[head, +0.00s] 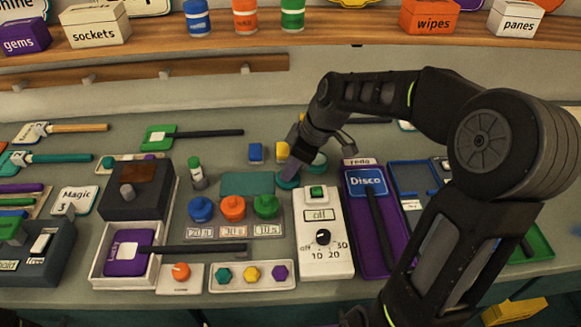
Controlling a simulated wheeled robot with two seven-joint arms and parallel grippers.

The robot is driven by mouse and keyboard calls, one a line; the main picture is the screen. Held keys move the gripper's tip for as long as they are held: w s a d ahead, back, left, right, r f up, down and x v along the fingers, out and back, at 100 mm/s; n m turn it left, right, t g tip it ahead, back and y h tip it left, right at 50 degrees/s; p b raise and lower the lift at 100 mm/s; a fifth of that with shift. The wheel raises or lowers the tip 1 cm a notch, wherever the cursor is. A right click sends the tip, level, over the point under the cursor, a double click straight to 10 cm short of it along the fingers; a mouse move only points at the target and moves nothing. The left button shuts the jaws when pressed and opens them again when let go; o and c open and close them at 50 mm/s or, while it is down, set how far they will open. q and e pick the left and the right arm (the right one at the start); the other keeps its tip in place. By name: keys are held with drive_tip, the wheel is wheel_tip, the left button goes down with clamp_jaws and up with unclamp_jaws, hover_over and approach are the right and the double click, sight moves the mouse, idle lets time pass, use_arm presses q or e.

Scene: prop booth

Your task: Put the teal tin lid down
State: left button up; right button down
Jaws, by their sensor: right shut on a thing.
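My right gripper (289,174) reaches down from the right to the middle of the bench. A flat teal rectangle (247,184) lies just left of the lid. My left gripper is not in view.
Blue, orange and green knobbed pieces (233,207) stand in front of the teal rectangle. A white dial box (323,240) is right of them, beside a purple tray (357,235). A green-capped bottle (196,173) stands left. Bare bench shows behind the small blue block (256,152).

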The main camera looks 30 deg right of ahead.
drive_tip(key=shift+f, duration=0.35)
drive_tip(key=c, duration=1.4)
unclamp_jaws()
drive_tip(key=shift+r, duration=0.15)
drive_tip(key=shift+r+p, duration=0.45)
drive_tip(key=shift+r, duration=0.15)
drive_tip(key=b+v, duration=0.1)
drive_tip(key=v, duration=1)
drive_tip(key=shift+r, duration=0.4)
drive_tip(key=shift+s+d, duration=0.1)
drive_tip(key=shift+s, duration=0.05)
